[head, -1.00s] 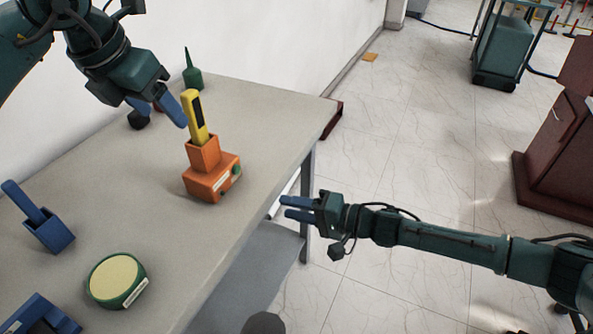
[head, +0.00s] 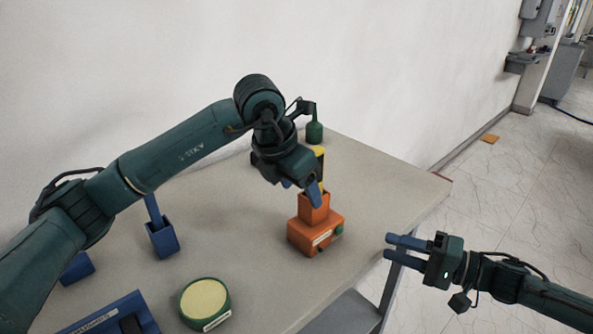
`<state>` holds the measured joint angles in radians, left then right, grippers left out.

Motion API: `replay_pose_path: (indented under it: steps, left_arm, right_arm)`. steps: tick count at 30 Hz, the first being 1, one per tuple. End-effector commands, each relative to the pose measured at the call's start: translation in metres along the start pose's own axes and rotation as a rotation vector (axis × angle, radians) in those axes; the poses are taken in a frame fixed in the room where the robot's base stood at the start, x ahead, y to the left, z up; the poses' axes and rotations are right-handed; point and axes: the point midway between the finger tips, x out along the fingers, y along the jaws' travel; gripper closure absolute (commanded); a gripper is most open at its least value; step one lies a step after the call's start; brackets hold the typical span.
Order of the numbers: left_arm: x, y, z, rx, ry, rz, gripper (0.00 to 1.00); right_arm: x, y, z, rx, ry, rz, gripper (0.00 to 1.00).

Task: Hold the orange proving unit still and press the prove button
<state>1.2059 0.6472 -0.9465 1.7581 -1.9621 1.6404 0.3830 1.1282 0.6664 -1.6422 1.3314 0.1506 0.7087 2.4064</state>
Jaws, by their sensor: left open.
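The orange proving unit (head: 303,237) stands upright on the table in the head view. A green button (head: 339,230) shows on its right side. A yellow tester (head: 319,151) stands in its upper socket, mostly hidden behind my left gripper. My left gripper (head: 301,191) is open and comes down from above at the top of the unit, its blue fingers beside and in front of the socket. I cannot tell whether they touch it. My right gripper (head: 392,248) is open and empty, past the table's right edge, to the right of the unit.
The grey table (head: 262,268) is clear around the unit. A blue holder (head: 163,238), a round green-rimmed tin (head: 205,300) and a blue box (head: 110,316) are on the left. A white wall runs along the back.

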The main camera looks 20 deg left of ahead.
Motion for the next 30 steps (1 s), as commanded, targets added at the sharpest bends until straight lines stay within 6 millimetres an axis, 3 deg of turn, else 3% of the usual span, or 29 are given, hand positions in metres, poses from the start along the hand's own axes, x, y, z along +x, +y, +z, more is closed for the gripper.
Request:
replay_pose_path:
  steps: [3,9,21,30]
  left_arm:
    - [0.022,0.000,-0.001,0.000,0.003,-0.002,0.36]
    - [0.046,0.000,0.000,0.000,0.001,0.000,0.36]
    - [0.053,0.000,0.000,0.001,-0.001,0.001,0.36]
    - [0.053,0.000,0.000,0.001,-0.001,0.001,0.59]
  right_arm:
    - [0.000,0.000,0.000,0.000,0.000,0.000,0.64]
    - [0.000,0.000,0.000,0.000,0.000,0.000,0.64]
    - [0.000,0.000,0.000,0.000,0.000,0.000,0.64]
    - [0.000,0.000,0.000,0.000,0.000,0.000,0.64]
